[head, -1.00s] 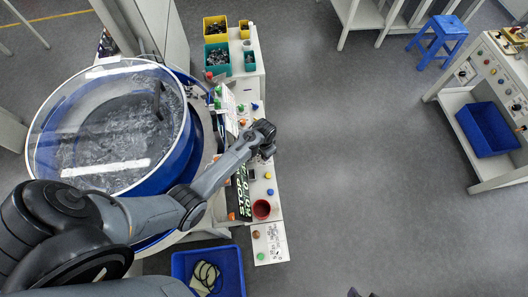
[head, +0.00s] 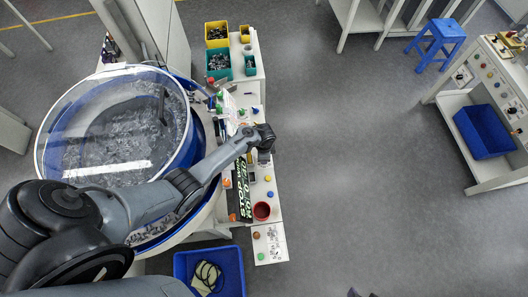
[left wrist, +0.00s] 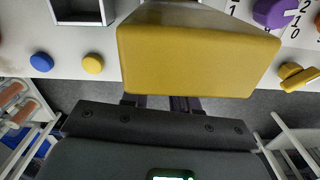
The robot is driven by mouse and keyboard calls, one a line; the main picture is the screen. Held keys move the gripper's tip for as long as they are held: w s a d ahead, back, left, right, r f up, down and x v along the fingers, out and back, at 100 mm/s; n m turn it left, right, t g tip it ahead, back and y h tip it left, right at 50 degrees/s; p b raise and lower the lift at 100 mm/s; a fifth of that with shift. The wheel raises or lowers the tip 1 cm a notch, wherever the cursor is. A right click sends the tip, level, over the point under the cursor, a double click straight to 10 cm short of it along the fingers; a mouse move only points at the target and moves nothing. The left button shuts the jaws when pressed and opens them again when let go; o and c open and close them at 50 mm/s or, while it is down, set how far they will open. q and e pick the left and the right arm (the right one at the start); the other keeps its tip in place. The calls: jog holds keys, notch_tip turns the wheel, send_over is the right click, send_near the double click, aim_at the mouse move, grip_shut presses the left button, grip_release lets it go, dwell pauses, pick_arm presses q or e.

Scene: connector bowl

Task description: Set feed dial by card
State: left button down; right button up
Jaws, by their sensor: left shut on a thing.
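My left gripper (left wrist: 165,101) is shut on a yellow block-like piece (left wrist: 200,50), which fills the top middle of the left wrist view and hides the panel behind it. A purple dial (left wrist: 272,12) with printed numbers around it is partly in view at the upper right. In the head view my left gripper (head: 265,157) is over the right part of the white panel (head: 276,222), and the thing in it cannot be made out. A white sheet with print (head: 227,104) stands at the panel's far end; its text is unreadable.
A blue button (left wrist: 41,62) and a yellow button (left wrist: 92,65) lie left of the held piece. A small yellow knob (left wrist: 297,77) is to its right.

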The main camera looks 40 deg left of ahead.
pick_arm(q)
jog(key=m, duration=0.3)
jog(key=shift+a+m, duration=0.1)
jog(key=shift+m, duration=1.7)
jog(key=c, duration=0.9)
grip_release()
jog(key=shift+o, duration=0.2)
notch_tip(320, 180, up, 11)
jog(key=p, duration=0.3)
